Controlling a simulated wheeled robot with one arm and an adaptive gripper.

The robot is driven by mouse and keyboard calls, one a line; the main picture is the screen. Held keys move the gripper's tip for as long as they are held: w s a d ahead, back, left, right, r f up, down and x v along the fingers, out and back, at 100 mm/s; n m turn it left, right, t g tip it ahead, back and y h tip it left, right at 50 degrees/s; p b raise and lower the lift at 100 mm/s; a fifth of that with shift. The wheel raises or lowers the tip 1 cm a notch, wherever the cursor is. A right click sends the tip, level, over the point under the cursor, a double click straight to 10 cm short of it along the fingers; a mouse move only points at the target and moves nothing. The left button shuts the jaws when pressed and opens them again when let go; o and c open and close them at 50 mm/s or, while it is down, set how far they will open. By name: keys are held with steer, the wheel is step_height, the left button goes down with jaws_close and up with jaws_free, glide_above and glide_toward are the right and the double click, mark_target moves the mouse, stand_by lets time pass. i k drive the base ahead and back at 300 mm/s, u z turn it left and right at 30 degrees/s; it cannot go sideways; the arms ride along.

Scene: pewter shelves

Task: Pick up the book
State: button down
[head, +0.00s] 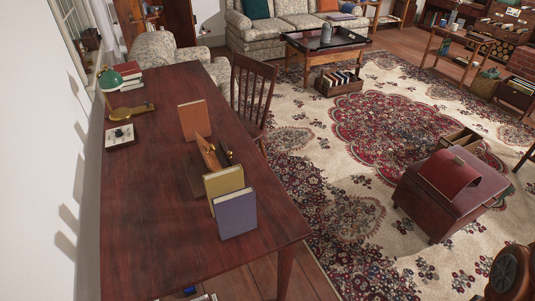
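Several books stand on the dark wooden desk (140,210). A purple book (235,214) stands upright closest to me, near the desk's right edge. A yellow book (223,182) stands just behind it. A brown-orange book (194,120) stands farther back. Between them a tan book (208,153) leans at a dark wooden book rack (193,178). A small stack of red and pale books (130,72) lies at the desk's far left. Which book the task means cannot be told. My gripper is not in view.
A red-brown chest (450,190) stands on the rug (345,215). The desk's near part is clear.

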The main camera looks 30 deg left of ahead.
mark_target(222, 182)
steer(key=i, duration=3.35)
steer(key=u, duration=4.2)
